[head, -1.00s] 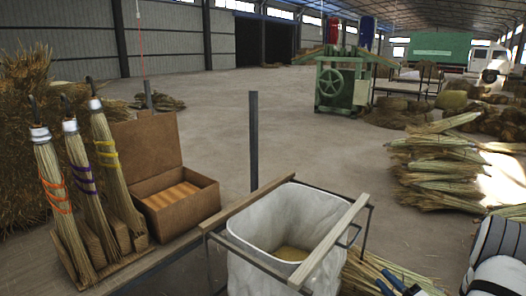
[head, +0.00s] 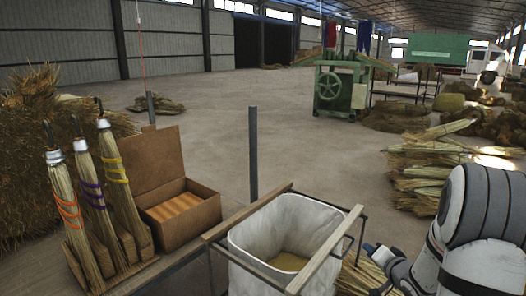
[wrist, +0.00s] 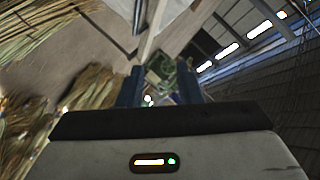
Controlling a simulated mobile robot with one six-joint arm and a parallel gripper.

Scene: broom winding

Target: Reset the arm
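My arm shows at the right edge of the head view, its white and grey links rising from the lower right. My gripper (wrist: 160,86) is open in the wrist view, its two dark blue fingers apart with nothing between them. In the head view its blue fingertip end (head: 370,249) shows just right of the bin frame, in front of the straw; whether it touches anything there cannot be told.
A bin with a white liner (head: 246,240) stands in a frame with wooden rails (head: 327,250). Left are several brooms (head: 120,190) in a stand and an open cardboard box (head: 200,215). Straw bundles (head: 415,172) lie right. A green machine (head: 338,88) stands behind open floor.

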